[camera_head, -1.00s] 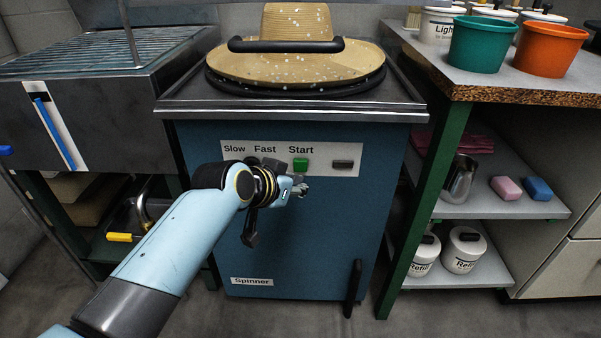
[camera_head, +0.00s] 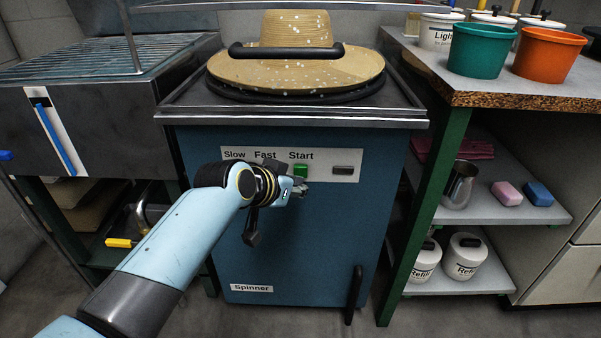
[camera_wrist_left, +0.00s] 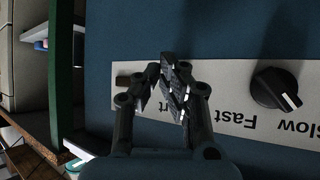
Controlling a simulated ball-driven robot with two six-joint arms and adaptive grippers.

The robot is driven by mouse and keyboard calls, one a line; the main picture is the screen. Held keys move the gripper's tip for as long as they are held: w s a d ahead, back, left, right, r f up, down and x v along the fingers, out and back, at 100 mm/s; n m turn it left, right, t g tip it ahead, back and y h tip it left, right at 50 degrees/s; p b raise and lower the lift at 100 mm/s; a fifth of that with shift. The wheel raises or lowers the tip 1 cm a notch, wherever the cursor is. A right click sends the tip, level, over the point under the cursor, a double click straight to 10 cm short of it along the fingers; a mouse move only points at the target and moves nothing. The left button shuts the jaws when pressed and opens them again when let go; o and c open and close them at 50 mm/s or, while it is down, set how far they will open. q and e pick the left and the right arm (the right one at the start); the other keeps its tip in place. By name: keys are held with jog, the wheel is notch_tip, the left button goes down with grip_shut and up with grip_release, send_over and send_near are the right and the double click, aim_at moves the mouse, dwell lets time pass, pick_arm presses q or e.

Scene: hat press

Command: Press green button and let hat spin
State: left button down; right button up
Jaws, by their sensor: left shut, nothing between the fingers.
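The straw hat (camera_head: 300,68) with pale specks sits on the round black platform of the blue spinner machine (camera_head: 290,245), under a black bar. The green button (camera_head: 300,170) is on the white front panel below the "Start" label. My left gripper (camera_head: 302,188) is shut and empty, in front of the panel just below and beside the green button in the head view. In the left wrist view the closed fingers (camera_wrist_left: 172,85) overlap the panel near the "Start" label and hide the button; I cannot tell whether they touch it. My right gripper is not in view.
A black knob (camera_wrist_left: 275,88) sits by the "Slow" and "Fast" labels. A dark switch (camera_head: 343,170) is right of the button. A shelf unit (camera_head: 465,98) with green and orange pots stands at right, a grated sink unit (camera_head: 100,55) at left.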

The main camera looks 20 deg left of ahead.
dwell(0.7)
pick_arm(q)
jog(key=shift+w+a, duration=0.1)
jog(key=shift+w, duration=0.3)
